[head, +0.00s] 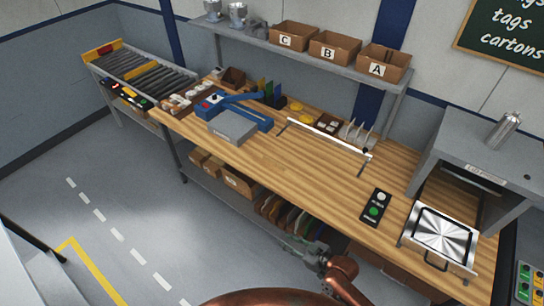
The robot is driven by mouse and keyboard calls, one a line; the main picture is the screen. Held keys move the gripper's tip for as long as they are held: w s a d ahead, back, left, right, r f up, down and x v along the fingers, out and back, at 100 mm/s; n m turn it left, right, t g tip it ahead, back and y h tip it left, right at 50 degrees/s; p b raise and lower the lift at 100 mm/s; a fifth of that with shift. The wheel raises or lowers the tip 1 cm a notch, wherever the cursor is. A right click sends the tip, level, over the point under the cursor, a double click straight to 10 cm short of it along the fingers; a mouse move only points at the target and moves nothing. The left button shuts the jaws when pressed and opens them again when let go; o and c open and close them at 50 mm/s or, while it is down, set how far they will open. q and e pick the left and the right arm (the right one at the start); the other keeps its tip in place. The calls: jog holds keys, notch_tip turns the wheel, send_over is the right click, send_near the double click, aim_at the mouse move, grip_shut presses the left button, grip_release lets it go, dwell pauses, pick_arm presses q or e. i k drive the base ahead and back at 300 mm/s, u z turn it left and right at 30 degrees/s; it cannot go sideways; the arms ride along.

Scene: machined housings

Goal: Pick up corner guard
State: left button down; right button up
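I cannot pick out a corner guard with certainty. Small parts lie along the back of the wooden bench (290,160), including yellow pieces (306,120) and pale upright pieces (355,131), too small to identify. My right gripper (296,246) is low in front of the bench's front edge, near the lower shelf. It is apart from the parts on the bench top, and its fingers are too small and dark to read. My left gripper is not in view.
A blue-grey press (232,127) stands on the bench left, and a white bar frame (325,138) across its middle. A button panel (376,205) and a metal plate tray (442,235) are at right. Cartons A, B (335,46) and C stand on the upper shelf. The front middle bench is clear.

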aim_at(275, 164)
jog(key=i, duration=1.65)
